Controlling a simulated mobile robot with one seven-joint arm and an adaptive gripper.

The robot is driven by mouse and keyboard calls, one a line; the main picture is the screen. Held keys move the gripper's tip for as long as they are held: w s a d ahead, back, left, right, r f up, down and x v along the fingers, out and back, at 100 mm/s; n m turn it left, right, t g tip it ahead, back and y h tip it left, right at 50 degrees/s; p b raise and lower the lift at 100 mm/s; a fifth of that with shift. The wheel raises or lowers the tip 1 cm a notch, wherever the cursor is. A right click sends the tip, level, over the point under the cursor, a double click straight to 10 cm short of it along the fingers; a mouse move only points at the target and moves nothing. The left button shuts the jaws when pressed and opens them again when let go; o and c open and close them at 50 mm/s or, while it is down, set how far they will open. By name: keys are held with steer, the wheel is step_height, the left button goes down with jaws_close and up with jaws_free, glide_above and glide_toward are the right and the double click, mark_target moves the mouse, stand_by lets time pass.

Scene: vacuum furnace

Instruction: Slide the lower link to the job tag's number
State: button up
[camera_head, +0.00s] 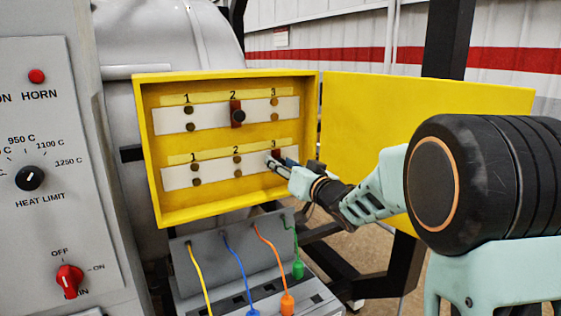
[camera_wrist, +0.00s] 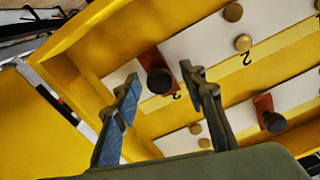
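The lower link is a red-brown piece with a black knob at position 3 of the lower white strip (camera_head: 216,171). In the head view, my gripper (camera_head: 277,164) covers most of it. In the wrist view, which shows the box upside down, the lower link (camera_wrist: 152,60) lies between the spread fingertips of my gripper (camera_wrist: 160,80). A gap shows on both sides of its knob, so the gripper is open. The upper link (camera_head: 235,106), also with a black knob, stands at position 2 of the upper strip; it also shows in the wrist view (camera_wrist: 264,104). I cannot make out a job tag.
The yellow box (camera_head: 149,150) has raised rims around the strips, and its open yellow door (camera_head: 370,105) stands at right. Below is a grey terminal box (camera_head: 215,255) with coloured cables. A grey control panel (camera_head: 60,220) with knobs stands at left.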

steer(key=shift+w+a, duration=0.25)
steer(key=shift+w, duration=0.1)
jaws_close()
